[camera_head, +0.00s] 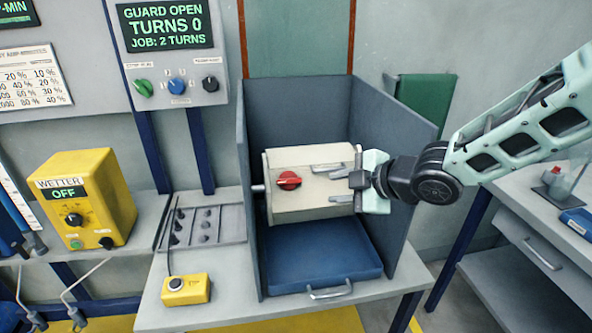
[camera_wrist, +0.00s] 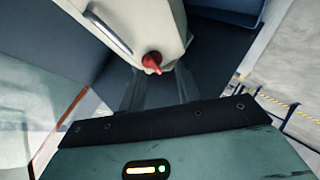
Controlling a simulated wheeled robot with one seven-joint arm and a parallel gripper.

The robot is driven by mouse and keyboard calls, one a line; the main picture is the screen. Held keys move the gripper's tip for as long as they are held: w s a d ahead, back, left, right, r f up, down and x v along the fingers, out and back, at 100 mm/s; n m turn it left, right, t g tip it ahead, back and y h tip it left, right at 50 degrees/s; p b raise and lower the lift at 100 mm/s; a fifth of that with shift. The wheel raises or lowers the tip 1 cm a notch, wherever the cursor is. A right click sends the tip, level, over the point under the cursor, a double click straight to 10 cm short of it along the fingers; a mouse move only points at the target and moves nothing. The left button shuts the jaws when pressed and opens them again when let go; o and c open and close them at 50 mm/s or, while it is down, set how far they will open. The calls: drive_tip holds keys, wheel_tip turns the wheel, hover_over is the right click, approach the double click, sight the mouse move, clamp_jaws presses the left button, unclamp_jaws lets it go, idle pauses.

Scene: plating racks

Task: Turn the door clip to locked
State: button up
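The door clip (camera_head: 289,180) is a red knob on a round base on the front of a cream drum. Its lever lies roughly sideways in the head view. The clip (camera_wrist: 152,62) also shows in the wrist view, just beyond my fingertips. My gripper (camera_head: 337,184) comes in from the right across the drum's right end and points left. Its fingers look apart, with nothing between them; a gap to the clip shows in the head view. The cream drum (camera_head: 310,158) sits in a blue-grey housing. My arm hides its right end.
The housing's right wall (camera_head: 413,190) stands close to my wrist. A blue tray (camera_head: 310,262) lies below the drum. A silver handle (camera_wrist: 108,32) on the drum is near my fingers. A panel (camera_head: 165,55) reads guard open. A yellow button box (camera_head: 185,290) stands front left.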

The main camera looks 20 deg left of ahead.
sight(289, 181)
drive_tip(key=a+f+n+y+p, duration=0.1)
drive_tip(key=a, duration=0.2)
drive_tip(key=w+a+n+g+y+p, duration=0.1)
drive_tip(key=a+n, duration=0.1)
drive_tip(key=a, duration=0.2)
drive_tip(key=w+a+f+n+g+y+p, duration=0.1)
drive_tip(key=a+n, duration=0.1)
drive_tip(key=a, duration=0.2)
drive_tip(key=shift+w+f+p, duration=0.1)
drive_tip(key=shift+f+p, duration=0.25)
clamp_jaws()
